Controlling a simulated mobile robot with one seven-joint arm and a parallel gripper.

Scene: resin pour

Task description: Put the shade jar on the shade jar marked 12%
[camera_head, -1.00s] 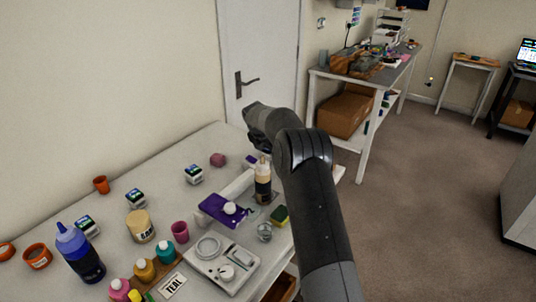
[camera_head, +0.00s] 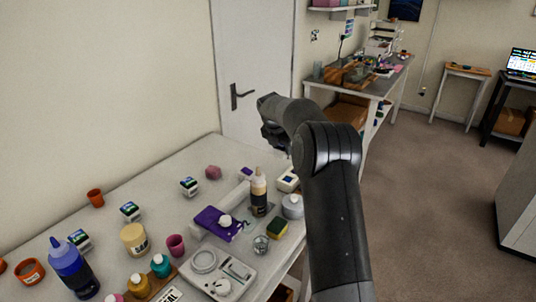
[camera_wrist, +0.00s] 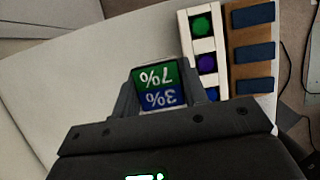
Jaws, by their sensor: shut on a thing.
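My gripper (camera_wrist: 156,72) is shut on a shade jar (camera_wrist: 158,86) in the wrist view. The jar shows a green part reading 7% and a blue part reading 3%, both upside down. In the head view my gripper (camera_head: 273,135) is over the far right of the table, and the held jar is hidden there. Three similar small jars with green and blue labels stand in a row: far (camera_head: 189,187), middle (camera_head: 130,211) and near (camera_head: 79,240). Their markings are too small to read, so I cannot tell which is marked 12%.
A dark-bodied bottle (camera_head: 259,195), a purple item (camera_head: 217,222) and a white tray (camera_head: 222,270) crowd the table's right side. A blue-capped bottle (camera_head: 70,268) and a cream tub (camera_head: 134,240) stand at left. The table (camera_head: 165,165) is bare behind the jars.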

